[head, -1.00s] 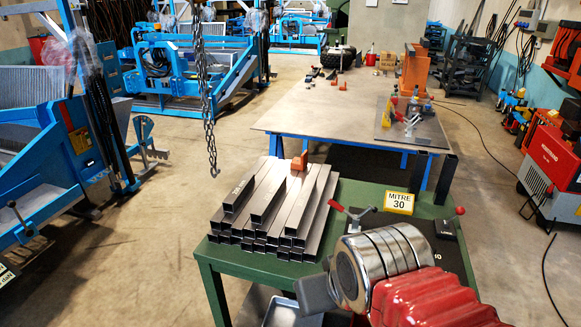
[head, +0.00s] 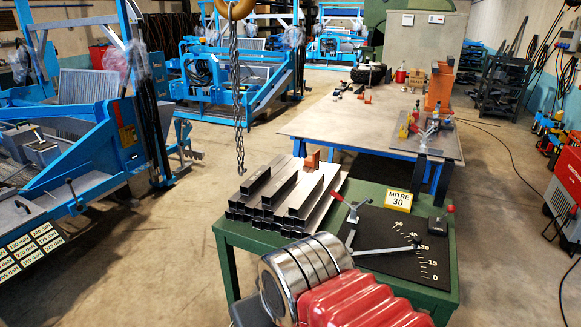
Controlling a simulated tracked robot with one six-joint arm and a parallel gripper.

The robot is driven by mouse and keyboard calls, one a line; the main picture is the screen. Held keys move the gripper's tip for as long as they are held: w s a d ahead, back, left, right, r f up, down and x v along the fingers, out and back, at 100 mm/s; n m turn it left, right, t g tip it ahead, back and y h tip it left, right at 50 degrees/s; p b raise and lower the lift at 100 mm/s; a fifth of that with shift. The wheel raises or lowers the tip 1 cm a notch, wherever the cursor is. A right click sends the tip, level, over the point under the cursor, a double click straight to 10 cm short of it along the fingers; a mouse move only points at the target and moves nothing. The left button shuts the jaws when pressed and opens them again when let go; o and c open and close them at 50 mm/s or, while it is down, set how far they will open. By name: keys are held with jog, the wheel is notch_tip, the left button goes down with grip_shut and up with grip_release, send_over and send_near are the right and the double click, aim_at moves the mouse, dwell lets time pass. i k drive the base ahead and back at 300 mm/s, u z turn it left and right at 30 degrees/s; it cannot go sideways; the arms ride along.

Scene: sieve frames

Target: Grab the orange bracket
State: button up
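Several orange pieces are in view, and I cannot tell which one is meant. A small orange bracket (head: 312,158) stands at the back end of the stacked steel tubes on the green bench. A tall orange bracket (head: 438,90) stands at the far right of the big grey table. A small orange piece (head: 368,98) sits farther back on that table. My arm, with red bellows and polished rings, fills the bottom centre. A dark grey part at its left end, cut by the lower edge, may be my gripper; no fingers show. It is well in front of every orange piece.
Stacked steel tubes (head: 285,190) cover the left of the green bench (head: 440,275). A mitre plate (head: 390,245) with red-knobbed levers and a yellow sign (head: 399,199) is at its right. A chain (head: 237,110) hangs left of the tubes. Floor left of the bench is clear.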

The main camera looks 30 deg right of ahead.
aim_at(310, 161)
jog(key=u, duration=0.55)
jog(key=k, duration=0.8)
jog(key=u, duration=0.5)
jog(key=i, duration=1.05)
jog(key=z, duration=0.3)
jog(key=i, duration=1.45)
jog(key=z, duration=0.45)
jog(key=i, duration=1.55)
jog(key=z, duration=0.3)
